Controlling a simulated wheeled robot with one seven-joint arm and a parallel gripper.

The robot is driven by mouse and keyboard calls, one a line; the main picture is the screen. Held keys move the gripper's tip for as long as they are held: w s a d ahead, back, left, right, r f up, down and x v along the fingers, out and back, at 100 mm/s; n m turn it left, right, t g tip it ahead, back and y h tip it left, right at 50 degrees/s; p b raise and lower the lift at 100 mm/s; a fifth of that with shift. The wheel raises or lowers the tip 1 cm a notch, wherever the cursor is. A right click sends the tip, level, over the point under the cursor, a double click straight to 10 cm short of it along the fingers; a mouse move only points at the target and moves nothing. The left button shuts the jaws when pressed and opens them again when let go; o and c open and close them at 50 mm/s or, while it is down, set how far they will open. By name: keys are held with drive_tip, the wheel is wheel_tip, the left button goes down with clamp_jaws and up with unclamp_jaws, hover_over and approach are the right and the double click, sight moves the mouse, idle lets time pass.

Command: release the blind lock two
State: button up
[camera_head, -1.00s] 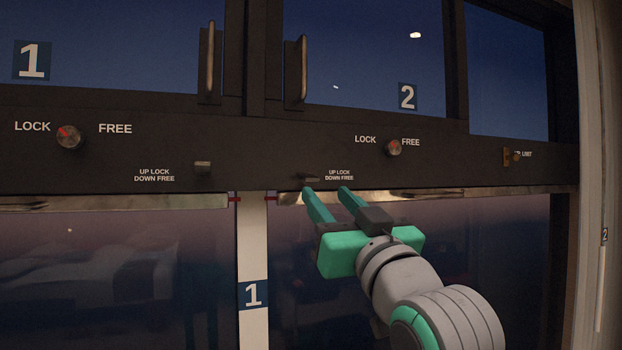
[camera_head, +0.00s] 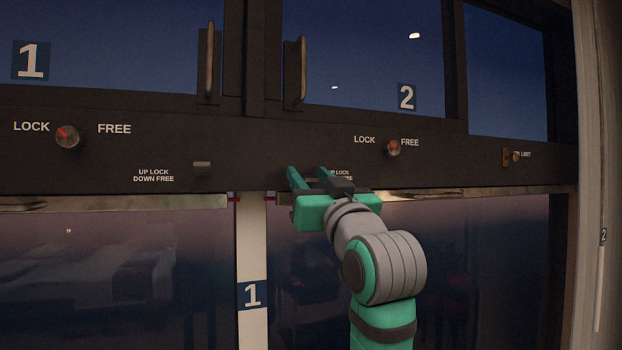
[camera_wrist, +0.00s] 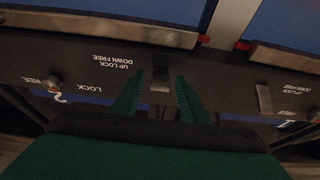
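Blind lock two is a small metal tab (camera_wrist: 160,76) beside the "UP LOCK DOWN FREE" label on the dark rail under window 2. In the upside-down wrist view it shows between my two green fingertips. In the head view it is hidden behind my gripper (camera_head: 307,173). My gripper is open, its fingers on either side of the tab with gaps visible. It also shows in the wrist view (camera_wrist: 159,80). I cannot tell if the fingers touch the rail.
Blind lock one (camera_head: 201,167) is a similar tab on the left. Round lock knobs sit on the rail at window 1 (camera_head: 67,136) and window 2 (camera_head: 393,148). Vertical handles (camera_head: 209,62) stand out above. A pale post (camera_head: 252,250) divides the lower panels.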

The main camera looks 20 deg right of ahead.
clamp_jaws()
drive_tip(key=shift+w+f+t, duration=0.1)
drive_tip(key=shift+f+t, duration=0.2)
drive_tip(key=shift+t, duration=0.2)
drive_tip(key=shift+f+t, duration=0.1)
drive_tip(key=shift+t, duration=0.2)
drive_tip(key=shift+o, duration=0.6)
unclamp_jaws()
